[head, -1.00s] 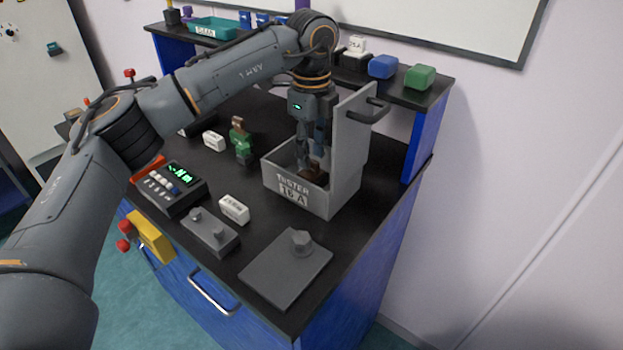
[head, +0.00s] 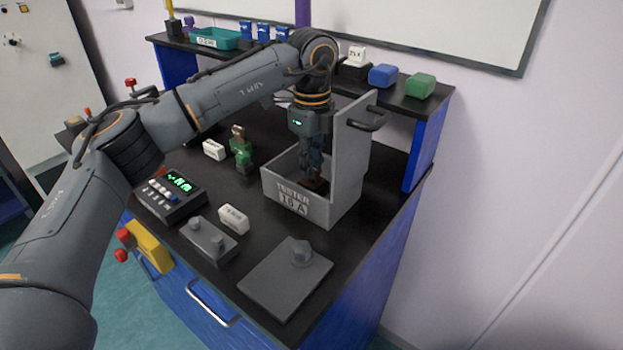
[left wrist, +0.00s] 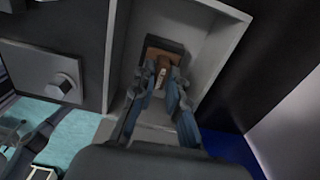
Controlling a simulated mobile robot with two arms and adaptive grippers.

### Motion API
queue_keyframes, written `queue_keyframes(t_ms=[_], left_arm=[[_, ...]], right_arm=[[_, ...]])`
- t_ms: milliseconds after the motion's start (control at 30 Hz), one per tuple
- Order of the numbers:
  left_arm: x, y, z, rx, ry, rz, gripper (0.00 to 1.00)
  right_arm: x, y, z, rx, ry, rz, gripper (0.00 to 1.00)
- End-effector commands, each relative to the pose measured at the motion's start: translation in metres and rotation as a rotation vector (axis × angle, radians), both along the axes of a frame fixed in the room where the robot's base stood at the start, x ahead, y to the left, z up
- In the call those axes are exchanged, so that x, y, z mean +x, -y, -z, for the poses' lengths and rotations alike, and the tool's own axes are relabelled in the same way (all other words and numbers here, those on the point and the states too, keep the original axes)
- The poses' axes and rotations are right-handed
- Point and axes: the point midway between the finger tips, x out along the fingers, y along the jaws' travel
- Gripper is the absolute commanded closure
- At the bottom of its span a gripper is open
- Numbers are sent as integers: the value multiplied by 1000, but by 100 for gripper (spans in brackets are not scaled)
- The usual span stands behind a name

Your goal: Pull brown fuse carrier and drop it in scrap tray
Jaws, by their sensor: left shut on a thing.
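The grey open tester box (head: 282,200), labelled TESTER 16 A, stands on the black bench with its lid upright. My left gripper (head: 313,178) reaches down into it from above. Its fingers are shut on the brown fuse carrier (left wrist: 160,57), seen between the fingertips in the left wrist view (left wrist: 163,80). The carrier sits at a dark socket on the box floor; in the head view the fingers and box wall mostly hide it. A teal tray (head: 228,44) stands on the raised back shelf; its white label is hard to read. My right gripper is not in view.
The lid (head: 352,150) with its handle rises close right of my gripper. A green part with a brown top (head: 241,150), white blocks (head: 233,217), a keypad meter (head: 170,195) and a grey plate (head: 285,277) stand around. Blue and green blocks (head: 420,86) line the shelf.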

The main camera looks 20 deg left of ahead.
Motion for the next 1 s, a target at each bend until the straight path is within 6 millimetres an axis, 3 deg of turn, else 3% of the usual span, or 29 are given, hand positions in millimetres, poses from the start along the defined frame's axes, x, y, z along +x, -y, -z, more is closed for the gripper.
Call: queue_keyframes(t_ms=[600, 1000], left_arm=[[0, 1, -46, -2, 2, 1, 100], [0, 0, -48, -1, 2, 0, 100]], right_arm=[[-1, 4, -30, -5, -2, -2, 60], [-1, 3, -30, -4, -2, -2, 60]])
